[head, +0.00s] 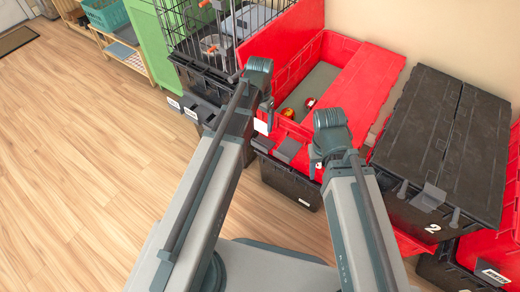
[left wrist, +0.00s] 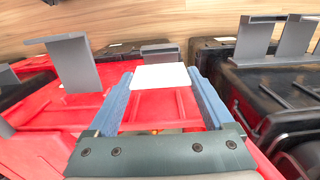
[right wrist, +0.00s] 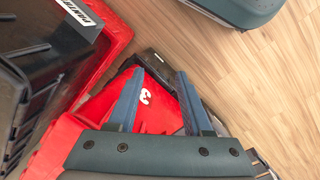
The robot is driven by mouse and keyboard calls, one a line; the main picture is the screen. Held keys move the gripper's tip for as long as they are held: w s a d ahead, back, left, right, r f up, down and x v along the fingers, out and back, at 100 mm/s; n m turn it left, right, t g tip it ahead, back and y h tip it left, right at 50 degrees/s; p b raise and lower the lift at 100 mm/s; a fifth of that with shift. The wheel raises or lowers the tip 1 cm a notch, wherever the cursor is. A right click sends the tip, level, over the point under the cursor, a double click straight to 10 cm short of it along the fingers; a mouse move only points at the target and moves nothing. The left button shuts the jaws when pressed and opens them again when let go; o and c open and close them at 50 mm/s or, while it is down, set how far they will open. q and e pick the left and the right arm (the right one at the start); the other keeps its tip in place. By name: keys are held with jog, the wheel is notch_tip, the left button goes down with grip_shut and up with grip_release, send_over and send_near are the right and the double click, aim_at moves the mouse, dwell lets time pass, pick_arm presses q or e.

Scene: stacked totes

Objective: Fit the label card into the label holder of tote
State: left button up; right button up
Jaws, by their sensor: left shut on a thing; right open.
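The white label card (left wrist: 160,76) is held between the two blue fingers of my left gripper (left wrist: 165,88). In the head view the card (head: 261,126) shows as a small white patch in front of the open red tote (head: 335,46). Grey brackets stand near it; one (left wrist: 160,53) is just beyond the card in the left wrist view, apart from it as far as I can tell. I cannot tell which bracket is the label holder. My right gripper (right wrist: 158,102) is open and empty above a red surface marked 3 (right wrist: 145,97). In the head view its fingertips are mostly hidden.
A black lidded tote marked 2 (head: 440,150) stands on the right. A wire crate (head: 205,30) and green panel (head: 150,40) stand at the back left. The wooden floor (head: 90,170) at left is clear.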

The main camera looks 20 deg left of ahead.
pick_arm(q)
jog(key=shift+f+b, duration=3.1)
jog(key=shift+f, duration=0.05)
notch_tip(320, 180, down, 4)
jog(key=b, duration=0.3)
jog(key=shift+r+b, duration=0.15)
jog(key=shift+b, duration=0.2)
jog(key=o, duration=1.2)
